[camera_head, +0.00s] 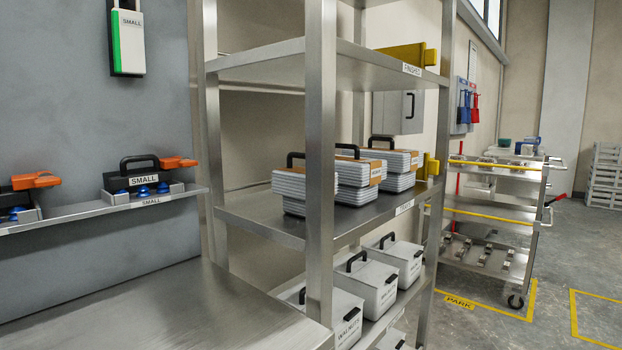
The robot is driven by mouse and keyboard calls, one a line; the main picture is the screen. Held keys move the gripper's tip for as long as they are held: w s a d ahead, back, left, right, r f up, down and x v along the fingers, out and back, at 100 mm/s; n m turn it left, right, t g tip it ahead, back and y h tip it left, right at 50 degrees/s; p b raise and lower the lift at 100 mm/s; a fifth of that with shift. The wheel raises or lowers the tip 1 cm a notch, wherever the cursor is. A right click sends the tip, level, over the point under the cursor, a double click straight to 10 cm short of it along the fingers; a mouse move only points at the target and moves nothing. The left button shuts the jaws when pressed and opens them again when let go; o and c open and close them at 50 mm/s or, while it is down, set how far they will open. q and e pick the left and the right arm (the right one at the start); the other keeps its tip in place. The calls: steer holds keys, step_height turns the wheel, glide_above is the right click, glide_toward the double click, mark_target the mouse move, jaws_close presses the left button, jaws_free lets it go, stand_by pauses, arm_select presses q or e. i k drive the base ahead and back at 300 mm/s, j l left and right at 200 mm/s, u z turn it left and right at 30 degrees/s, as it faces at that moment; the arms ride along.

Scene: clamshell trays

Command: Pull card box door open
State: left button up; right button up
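A light grey wall cabinet (392,113) with a dark vertical handle (410,105) hangs behind the metal shelf rack. Its door looks shut, and rack posts and shelves cover part of it. A small white and green box (130,42) labelled SMALL hangs on the grey wall panel at the upper left. No label reading card box shows, so I cannot tell which of these is the card box. Neither of my grippers is in view.
A steel rack (320,150) fills the middle, holding stacked trays (304,185) and white handled boxes (377,288). A steel worktop (160,310) lies at the lower left. A trolley (490,205) stands at the right; open floor (580,270) lies beyond it.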

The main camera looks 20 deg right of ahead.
mark_target(413, 101)
steer(key=z, duration=1.4)
steer(key=i+u, duration=0.1)
steer(key=u, duration=0.25)
steer(key=i+l+u, duration=0.1)
steer(key=u, duration=0.3)
steer(key=i+l+u, duration=0.25)
steer(key=l, duration=0.35)
steer(key=i+l+u, duration=0.3)
steer(key=l, duration=0.45)
steer(key=i+l+u, duration=0.1)
steer(key=l, duration=0.25)
steer(key=i, duration=0.1)
